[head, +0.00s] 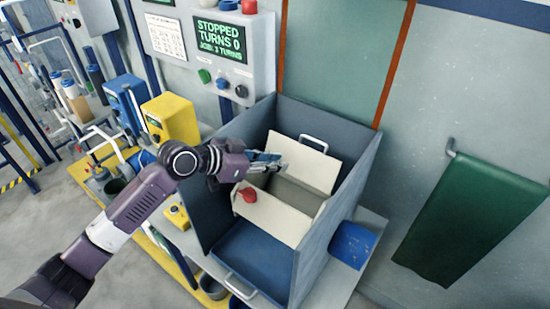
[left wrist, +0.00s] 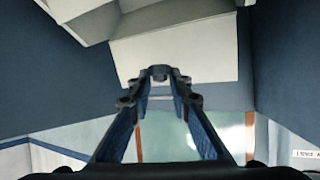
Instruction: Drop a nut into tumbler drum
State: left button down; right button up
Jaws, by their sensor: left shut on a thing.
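The tumbler drum (head: 272,218) is a cream, flat-sided body inside an open-topped blue-grey cabinet. A dark opening shows between its cream panels, and a red knob (head: 249,195) sits on its near left side. My left gripper (head: 272,160) reaches in over the cabinet's left wall, above the drum's upper left part. In the left wrist view its two blue-padded fingers close on a small grey nut (left wrist: 160,73) at the tips. The cream drum (left wrist: 185,52) shows beyond it there. The nut is too small to make out in the head view. My right gripper is not in view.
The cabinet walls (head: 333,222) stand close around the drum. A control panel (head: 222,50) behind reads STOPPED, TURNS 0, JOB: 3 TURNS.

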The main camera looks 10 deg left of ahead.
pick_arm(q)
notch_tip(320, 180, down, 5)
jog(key=b, duration=0.3)
jog(key=shift+f+b, duration=0.1)
jog(key=shift+b, duration=0.3)
jog(key=c, duration=1.7)
grip_release()
jog(key=shift+c, duration=0.2)
jog(key=shift+o, duration=0.3)
jog(key=shift+a, duration=0.1)
jog(key=v, duration=1.2)
